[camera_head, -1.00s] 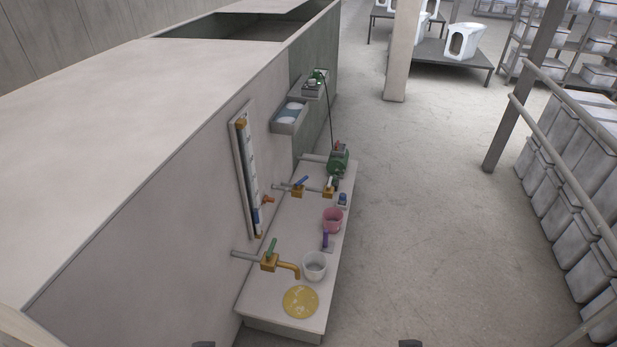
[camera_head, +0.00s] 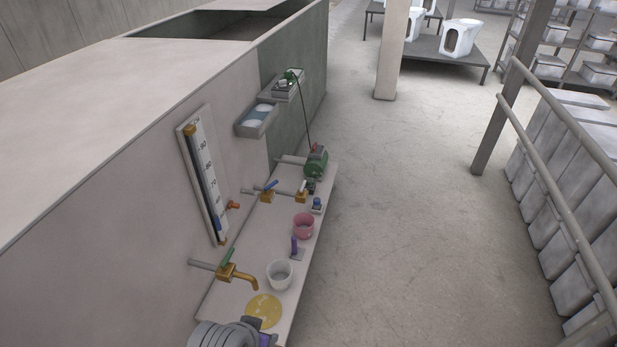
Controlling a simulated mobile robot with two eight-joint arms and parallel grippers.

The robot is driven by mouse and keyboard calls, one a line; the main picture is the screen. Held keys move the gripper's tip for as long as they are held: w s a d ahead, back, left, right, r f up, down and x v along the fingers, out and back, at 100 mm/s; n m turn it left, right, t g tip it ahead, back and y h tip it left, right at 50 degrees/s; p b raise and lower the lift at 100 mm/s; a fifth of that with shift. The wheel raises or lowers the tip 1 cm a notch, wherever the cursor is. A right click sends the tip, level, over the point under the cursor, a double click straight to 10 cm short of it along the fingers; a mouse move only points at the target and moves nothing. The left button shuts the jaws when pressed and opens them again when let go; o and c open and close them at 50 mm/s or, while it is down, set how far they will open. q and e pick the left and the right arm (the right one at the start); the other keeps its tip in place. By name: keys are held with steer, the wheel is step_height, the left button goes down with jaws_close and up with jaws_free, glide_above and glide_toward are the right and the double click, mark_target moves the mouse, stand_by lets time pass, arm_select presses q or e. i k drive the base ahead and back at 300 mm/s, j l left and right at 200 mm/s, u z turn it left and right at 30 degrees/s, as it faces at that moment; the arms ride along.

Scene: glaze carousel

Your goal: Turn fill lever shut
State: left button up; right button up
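Several lever valves stand along the bench (camera_head: 290,258) by the tank wall. A brass valve with a green lever (camera_head: 227,257) and a down-bent spout is nearest, its lever angled up to the right. Farther back are a brass valve with a blue lever (camera_head: 269,185) and one with a white lever (camera_head: 302,190), both tilted. I cannot tell from labels which is the fill lever. A grey ribbed part of my arm (camera_head: 222,336) shows at the bottom edge, below the green-lever valve and apart from it. No gripper fingers show.
A white bucket (camera_head: 280,274), pink bucket (camera_head: 303,226) and yellow disc (camera_head: 264,311) sit on the bench. A green pump (camera_head: 316,162) is at its far end. A level gauge (camera_head: 203,178) hangs on the wall. Open floor (camera_head: 410,230) lies to the right, bounded by rails (camera_head: 560,205).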

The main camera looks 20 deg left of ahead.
mark_target(266, 189)
steer(key=i+l+z, duration=0.3)
steer(key=i+l, duration=0.15)
steer(key=i+l+z, duration=0.3)
steer(key=i, duration=0.25)
steer(key=i+u, duration=0.8)
steer(key=i+l+u, duration=0.15)
steer(key=i+u, duration=0.25)
steer(key=i+j+u, duration=0.1)
steer(key=u, duration=0.3)
steer(key=i+u, duration=0.25)
steer(key=u, duration=0.15)
steer(key=i+u, duration=0.2)
steer(key=u, duration=0.15)
steer(key=i+l+u, duration=0.1)
steer(key=u, duration=0.3)
steer(key=i+u, duration=0.3)
steer(key=i+l+u, duration=0.1)
steer(key=i+u, duration=0.2)
steer(key=i, duration=0.05)
